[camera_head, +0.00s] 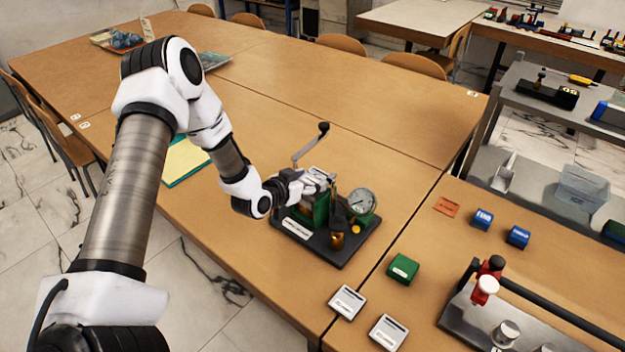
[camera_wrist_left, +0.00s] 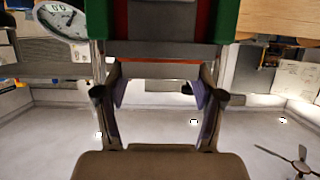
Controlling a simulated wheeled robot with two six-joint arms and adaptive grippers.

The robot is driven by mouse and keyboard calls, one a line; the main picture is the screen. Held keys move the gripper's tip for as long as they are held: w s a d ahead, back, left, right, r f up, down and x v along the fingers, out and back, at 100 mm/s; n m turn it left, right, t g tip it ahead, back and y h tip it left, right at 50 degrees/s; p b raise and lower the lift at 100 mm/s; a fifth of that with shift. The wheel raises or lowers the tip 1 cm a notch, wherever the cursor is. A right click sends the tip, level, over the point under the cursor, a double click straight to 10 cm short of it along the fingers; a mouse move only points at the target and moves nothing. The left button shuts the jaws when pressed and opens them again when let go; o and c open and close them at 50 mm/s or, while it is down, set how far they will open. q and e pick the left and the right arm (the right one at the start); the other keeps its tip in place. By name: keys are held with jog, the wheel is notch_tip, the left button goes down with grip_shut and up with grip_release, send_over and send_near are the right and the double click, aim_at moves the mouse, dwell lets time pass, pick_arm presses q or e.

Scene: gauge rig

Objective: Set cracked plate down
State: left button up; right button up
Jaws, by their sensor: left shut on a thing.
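My left gripper (camera_head: 316,181) is at the top of the gauge rig, beside its green block (camera_head: 313,213). In the left wrist view its two fingers (camera_wrist_left: 158,95) are apart, on either side of a flat grey plate (camera_wrist_left: 165,54), seen edge-on. I take this as the cracked plate; no crack shows, and its face is hidden. The rig's black base (camera_head: 345,254) stands on the table with a dial gauge (camera_head: 362,201) and a crank handle (camera_head: 311,146). The dial also shows in the wrist view (camera_wrist_left: 60,20). I cannot tell whether the plate touches the rig.
Two grey labelled tiles (camera_head: 347,302) (camera_head: 388,332), a green block (camera_head: 403,269), blue blocks (camera_head: 482,219) and an orange card (camera_head: 447,205) lie to the right. A metal fixture (camera_head: 468,312) stands at the lower right. The table (camera_head: 375,130) behind the rig is clear.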

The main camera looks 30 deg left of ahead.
aim_at(308, 183)
pick_arm(q)
jog(key=shift+r, duration=0.1)
jog(key=shift+r, duration=0.25)
jog(key=r, duration=0.3)
jog(key=shift+s+d+b, duration=0.1)
jog(key=shift+s+b, duration=0.2)
jog(key=shift+b, duration=0.05)
jog(key=s+d, duration=0.2)
jog(key=s, duration=0.5)
jog(key=s+d+r+p, duration=0.1)
jog(key=s+d, duration=0.1)
jog(key=s, duration=0.6)
